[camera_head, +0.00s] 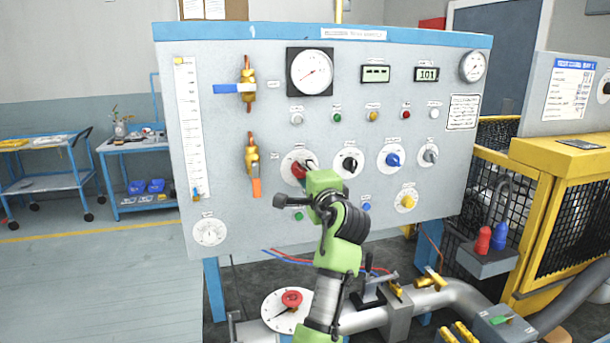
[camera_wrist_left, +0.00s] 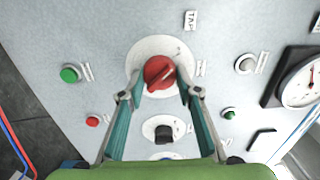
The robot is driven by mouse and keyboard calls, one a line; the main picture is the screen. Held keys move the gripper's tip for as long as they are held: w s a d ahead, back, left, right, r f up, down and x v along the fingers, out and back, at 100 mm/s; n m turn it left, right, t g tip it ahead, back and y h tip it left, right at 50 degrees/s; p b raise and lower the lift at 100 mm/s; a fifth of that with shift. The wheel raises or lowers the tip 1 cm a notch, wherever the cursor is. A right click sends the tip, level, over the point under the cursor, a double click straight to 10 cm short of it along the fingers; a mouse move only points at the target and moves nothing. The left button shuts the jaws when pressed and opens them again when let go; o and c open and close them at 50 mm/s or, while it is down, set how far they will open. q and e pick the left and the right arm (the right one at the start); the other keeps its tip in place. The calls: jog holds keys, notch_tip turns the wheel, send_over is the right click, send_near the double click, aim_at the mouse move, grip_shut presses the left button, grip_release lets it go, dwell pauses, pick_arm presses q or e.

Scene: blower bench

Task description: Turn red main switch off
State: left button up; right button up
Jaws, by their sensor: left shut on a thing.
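The red main switch (camera_head: 298,172) is a red rotary knob on a round white plate, in the middle of the grey panel. My right gripper is not in view.
A black knob (camera_head: 349,162), a blue knob (camera_head: 392,159) and a grey knob (camera_head: 430,154) stand in a row to the right. A yellow knob (camera_head: 407,201) is lower right. Valves with blue (camera_head: 226,88) and orange (camera_head: 257,187) levers are left. Pipes (camera_head: 455,294) run below.

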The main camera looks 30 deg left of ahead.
pick_arm(q)
jog(key=o, duration=1.1)
jog(key=v, duration=0.7)
jog(key=shift+s+d, duration=0.1)
jog(key=shift+s, duration=0.05)
